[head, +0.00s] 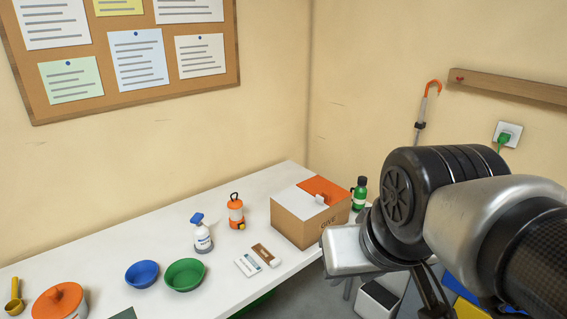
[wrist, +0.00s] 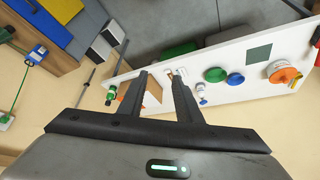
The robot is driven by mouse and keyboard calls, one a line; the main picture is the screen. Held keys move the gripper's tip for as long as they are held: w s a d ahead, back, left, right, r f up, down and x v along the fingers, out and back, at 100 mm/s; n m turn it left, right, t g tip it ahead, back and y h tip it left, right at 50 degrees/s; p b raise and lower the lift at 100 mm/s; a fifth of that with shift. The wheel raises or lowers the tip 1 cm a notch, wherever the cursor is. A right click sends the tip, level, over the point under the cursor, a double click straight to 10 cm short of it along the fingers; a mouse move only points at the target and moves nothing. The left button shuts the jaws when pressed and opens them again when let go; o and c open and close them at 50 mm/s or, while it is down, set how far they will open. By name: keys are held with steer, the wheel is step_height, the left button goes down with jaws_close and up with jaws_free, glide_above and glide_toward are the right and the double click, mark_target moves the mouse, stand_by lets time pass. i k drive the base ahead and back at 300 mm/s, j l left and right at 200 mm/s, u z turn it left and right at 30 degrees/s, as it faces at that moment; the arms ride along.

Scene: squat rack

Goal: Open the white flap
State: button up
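A brown cardboard box (head: 311,224) stands near the right end of the white table in the head view. Its top shows a white flap (head: 297,204) at the left, lying flat and shut, and an orange flap (head: 322,188) at the right. A small pale tab (head: 320,199) stands up near where they meet. In the wrist view my gripper (wrist: 160,76) is open and empty. Part of the box (wrist: 152,92) shows between its fingers, farther away; the white flap cannot be made out there. In the head view my arm fills the right side, and my fingers cannot be made out clearly.
On the white table (head: 150,246) are an orange lantern (head: 236,213), a spray bottle (head: 201,236), a blue bowl (head: 142,273), a green bowl (head: 184,274) and an orange-lidded pot (head: 60,302). A green bottle (head: 359,194) stands beside the box. The space above the table is clear.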

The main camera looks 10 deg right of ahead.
mark_target(300, 203)
steer(key=i+l, duration=0.15)
steer(key=i, duration=0.2)
steer(key=i+l, duration=0.15)
steer(key=i, duration=0.25)
steer(key=i+l+z, duration=0.1)
steer(key=i, duration=0.25)
